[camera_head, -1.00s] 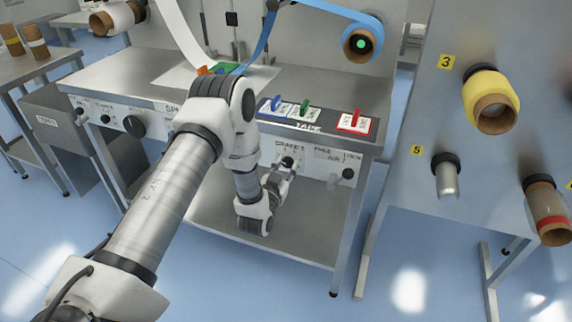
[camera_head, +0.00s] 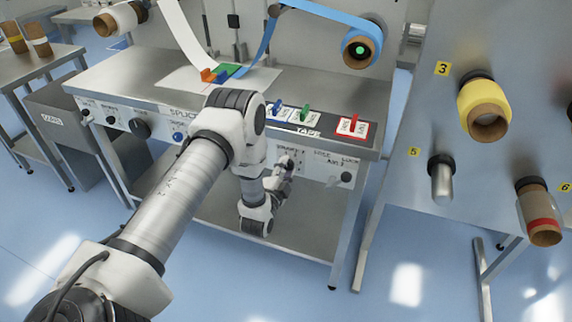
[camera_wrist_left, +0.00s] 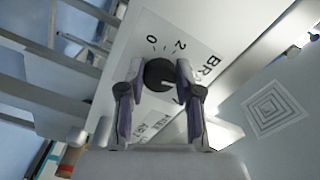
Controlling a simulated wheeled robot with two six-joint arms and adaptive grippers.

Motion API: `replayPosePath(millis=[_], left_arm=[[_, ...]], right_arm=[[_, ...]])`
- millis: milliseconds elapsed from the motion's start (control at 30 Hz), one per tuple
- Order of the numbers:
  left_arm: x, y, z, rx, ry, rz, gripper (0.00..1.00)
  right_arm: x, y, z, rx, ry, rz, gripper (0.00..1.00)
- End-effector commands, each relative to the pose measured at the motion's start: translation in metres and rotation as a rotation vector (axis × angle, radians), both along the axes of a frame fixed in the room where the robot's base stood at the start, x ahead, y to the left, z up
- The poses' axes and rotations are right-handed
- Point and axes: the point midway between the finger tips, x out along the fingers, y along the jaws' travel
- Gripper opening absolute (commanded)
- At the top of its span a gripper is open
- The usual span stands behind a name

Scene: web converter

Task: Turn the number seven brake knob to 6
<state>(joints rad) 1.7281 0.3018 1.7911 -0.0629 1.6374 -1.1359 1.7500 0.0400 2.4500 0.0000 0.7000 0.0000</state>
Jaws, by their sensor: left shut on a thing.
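The brake knob (camera_wrist_left: 160,73) is round and black, on a white front panel (camera_wrist_left: 128,40) with the printed marks 0 and 2 and a partly visible label starting "BR". My left gripper (camera_wrist_left: 159,72) is closed on the knob, with one finger on each side of it. In the head view my left gripper (camera_head: 285,168) is at the panel under the table's front edge, right of the middle. There the gripper covers most of the knob. The knob's pointer and the other dial marks are not clear. My right gripper is not in view.
Another black knob (camera_head: 346,177) sits to the right on the same panel. Above are the tabletop's blue, green and red clamps on a black strip (camera_head: 318,133) labelled TAPE. A lower metal shelf (camera_head: 305,232) lies below. A grey panel with rolls (camera_head: 430,110) stands at right.

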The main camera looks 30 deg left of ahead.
Motion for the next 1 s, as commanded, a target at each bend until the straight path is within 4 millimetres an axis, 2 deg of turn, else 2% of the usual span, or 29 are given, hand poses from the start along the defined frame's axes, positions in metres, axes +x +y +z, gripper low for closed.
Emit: replayPosePath(millis=[200,600,1000], left_arm=[[0.000,0.000,0.004,0.196,0.047,0.000,0.00],[0.000,0.001,0.004,0.521,0.125,0.001,0.00],[0.000,0.001,0.003,0.666,0.159,0.001,0.00]], right_arm=[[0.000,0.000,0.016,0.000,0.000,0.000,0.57],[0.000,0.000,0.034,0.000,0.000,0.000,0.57],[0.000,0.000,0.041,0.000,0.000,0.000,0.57]])
